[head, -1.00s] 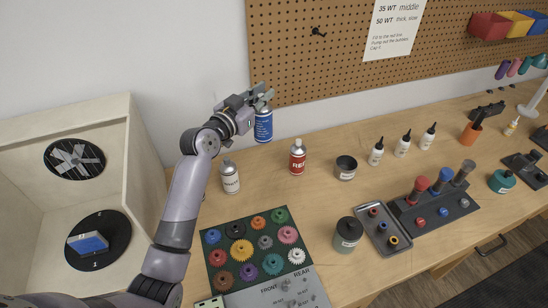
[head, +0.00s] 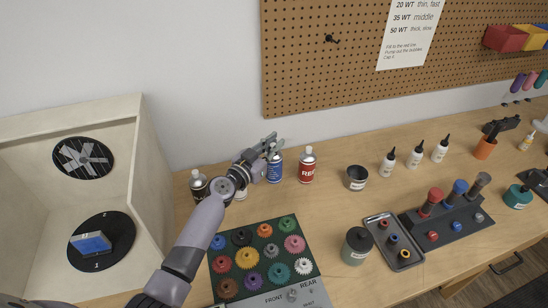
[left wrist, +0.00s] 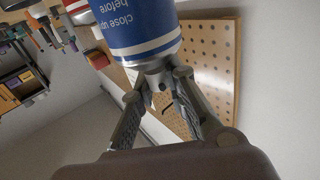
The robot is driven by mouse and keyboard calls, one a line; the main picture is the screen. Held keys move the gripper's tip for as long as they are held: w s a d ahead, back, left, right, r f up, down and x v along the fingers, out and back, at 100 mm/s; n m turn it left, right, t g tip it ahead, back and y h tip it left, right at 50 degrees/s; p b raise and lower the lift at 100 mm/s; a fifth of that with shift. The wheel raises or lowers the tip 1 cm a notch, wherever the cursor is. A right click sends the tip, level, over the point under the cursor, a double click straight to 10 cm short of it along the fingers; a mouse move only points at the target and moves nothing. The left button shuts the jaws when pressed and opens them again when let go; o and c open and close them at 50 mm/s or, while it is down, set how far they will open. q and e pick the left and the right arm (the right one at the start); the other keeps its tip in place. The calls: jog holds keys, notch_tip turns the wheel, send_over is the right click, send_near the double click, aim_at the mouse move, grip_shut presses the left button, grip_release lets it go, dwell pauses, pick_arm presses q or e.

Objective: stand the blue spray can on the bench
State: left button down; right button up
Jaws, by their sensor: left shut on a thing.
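The blue spray can (head: 275,169) stands upright just left of the red can, its base about level with that can's base. I cannot tell whether it touches the bench (head: 335,215). My left gripper (head: 270,148) is shut on the top of the blue can. In the left wrist view the blue can (left wrist: 140,30) appears upside down, with its narrow top between the fingertips (left wrist: 158,80). My right gripper is not in view.
The red can (head: 307,166) is close on the right. A dark-labelled can (head: 198,184) stands left, and a white can (head: 241,193) is partly behind my arm. A black cup (head: 355,178) and a gear board (head: 261,260) are nearby. The pegboard (head: 350,75) is behind.

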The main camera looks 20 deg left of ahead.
aim_at(274, 165)
pick_arm(q)
notch_tip(274, 165, down, 4)
jog(key=shift+r+b, duration=0.15)
jog(key=shift+b, duration=0.45)
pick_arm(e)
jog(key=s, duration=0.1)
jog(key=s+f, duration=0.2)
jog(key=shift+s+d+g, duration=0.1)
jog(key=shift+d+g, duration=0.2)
pick_arm(q)
jog(key=shift+b, duration=0.3)
jog(key=c, duration=1.6)
grip_release()
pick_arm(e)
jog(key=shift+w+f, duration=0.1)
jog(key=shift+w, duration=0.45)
